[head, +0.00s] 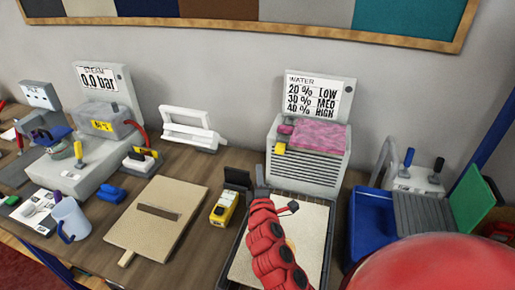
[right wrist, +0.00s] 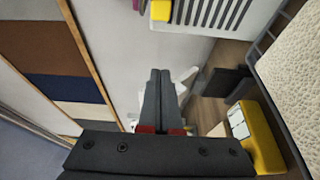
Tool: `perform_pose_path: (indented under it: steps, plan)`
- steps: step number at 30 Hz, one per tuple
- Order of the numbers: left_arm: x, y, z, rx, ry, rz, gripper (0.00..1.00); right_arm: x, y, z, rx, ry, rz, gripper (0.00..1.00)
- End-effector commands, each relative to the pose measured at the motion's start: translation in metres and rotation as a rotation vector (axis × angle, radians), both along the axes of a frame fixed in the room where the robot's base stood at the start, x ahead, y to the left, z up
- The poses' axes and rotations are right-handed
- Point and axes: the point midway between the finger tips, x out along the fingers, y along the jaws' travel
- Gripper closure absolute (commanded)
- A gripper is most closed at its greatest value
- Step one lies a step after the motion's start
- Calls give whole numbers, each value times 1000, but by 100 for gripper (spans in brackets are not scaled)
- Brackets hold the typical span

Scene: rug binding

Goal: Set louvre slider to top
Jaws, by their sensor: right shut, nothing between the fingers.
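The louvre unit (head: 307,165) is a pale box with dark horizontal slats, standing at the back under the WATER sign. Its yellow slider (head: 280,148) sits at the upper left of the slats. In the right wrist view, a yellow block that looks like this slider (right wrist: 161,10) shows beside the slats (right wrist: 222,12). My right gripper (head: 261,176) is in front of the unit's lower left, below the slider. Its fingers (right wrist: 160,72) are together and empty, apart from the slider in the wrist view. My left gripper is not in view.
A tray with a cream sheet (head: 312,225) lies under my right arm. A yellow device (head: 224,208) and a black upright piece (head: 238,178) stand left of the gripper. A blue bin (head: 368,225) is at right, a wooden board (head: 157,215) at left.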

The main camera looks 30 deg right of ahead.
Motion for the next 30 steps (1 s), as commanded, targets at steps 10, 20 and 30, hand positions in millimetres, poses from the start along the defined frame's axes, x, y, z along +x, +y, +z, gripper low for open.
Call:
perform_pose_path:
  steps: [10,20,30]
  plan:
    - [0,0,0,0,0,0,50,-3,-6,2,-10,13,-27,100]
    - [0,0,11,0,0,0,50,15,-17,6,-9,11,-29,100]
    - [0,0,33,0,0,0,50,66,-46,5,-7,12,-28,100]
